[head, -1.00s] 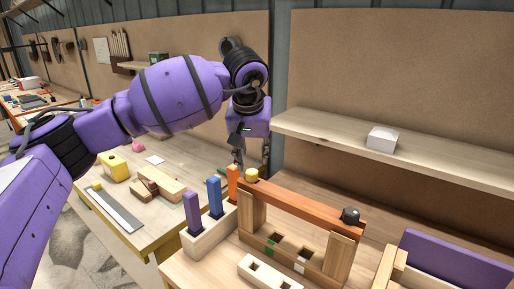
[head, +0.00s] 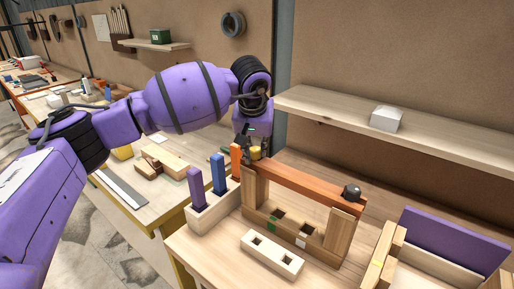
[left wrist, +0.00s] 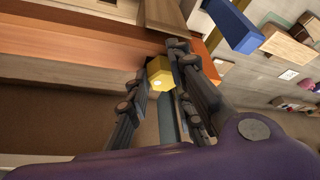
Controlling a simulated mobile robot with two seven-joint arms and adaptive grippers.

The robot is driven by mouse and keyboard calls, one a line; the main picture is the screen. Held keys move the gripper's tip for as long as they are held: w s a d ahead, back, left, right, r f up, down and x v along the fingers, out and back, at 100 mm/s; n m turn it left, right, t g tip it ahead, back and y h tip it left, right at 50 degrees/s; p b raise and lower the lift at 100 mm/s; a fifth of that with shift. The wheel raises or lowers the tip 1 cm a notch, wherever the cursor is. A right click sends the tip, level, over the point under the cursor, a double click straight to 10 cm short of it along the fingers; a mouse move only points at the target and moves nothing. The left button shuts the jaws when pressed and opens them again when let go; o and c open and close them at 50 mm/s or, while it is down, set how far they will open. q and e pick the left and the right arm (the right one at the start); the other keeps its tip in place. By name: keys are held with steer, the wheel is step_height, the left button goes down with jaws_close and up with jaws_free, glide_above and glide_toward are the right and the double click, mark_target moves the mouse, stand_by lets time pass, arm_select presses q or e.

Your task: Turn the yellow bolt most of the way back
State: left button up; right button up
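The yellow bolt (head: 256,153) stands at the left end of the orange beam (head: 305,180), which lies across wooden uprights. A dark round knob (head: 352,193) sits at the beam's right end. My left gripper (head: 255,149) points down at the yellow bolt, with its fingers on either side of it. In the left wrist view the bolt's yellow head (left wrist: 160,73) shows between the two dark fingertips. The fingers look spread around it; contact is hard to make out. My right gripper is in neither view.
A pale holder (head: 205,217) with purple, blue and orange upright pieces stands close left of the beam. A pale block with square holes (head: 272,255) lies in front. A shelf (head: 430,135) with a white box (head: 386,119) is behind at right. A wooden box with a purple panel (head: 455,240) stands at right.

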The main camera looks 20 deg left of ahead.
arm_select(q)
steer(key=shift+d+r, duration=0.1)
steer(key=shift+d, duration=0.05)
jaws_close()
steer(key=shift+d+r+n, duration=0.2)
steer(key=shift+r+n, duration=0.05)
steer(key=shift+n, duration=0.25)
steer(key=n, duration=0.1)
steer(key=n+y+p, duration=0.1)
steer(key=n, duration=0.1)
steer(key=shift+w+d+r, duration=0.15)
steer(key=shift+w+r, duration=0.05)
steer(key=shift+w+n+g+y+p, duration=0.1)
steer(key=shift+n+g+y+p, duration=0.3)
steer(key=shift+n, duration=0.5)
steer(key=shift+w+f+n+g+y, duration=0.15)
steer(key=shift+n+g+y, duration=0.2)
steer(key=shift+n, duration=0.65)
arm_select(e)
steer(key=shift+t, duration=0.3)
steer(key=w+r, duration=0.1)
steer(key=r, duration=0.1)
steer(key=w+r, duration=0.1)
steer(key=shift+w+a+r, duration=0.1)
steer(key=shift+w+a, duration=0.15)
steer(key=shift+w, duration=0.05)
arm_select(q)
steer(key=shift+n, duration=0.3)
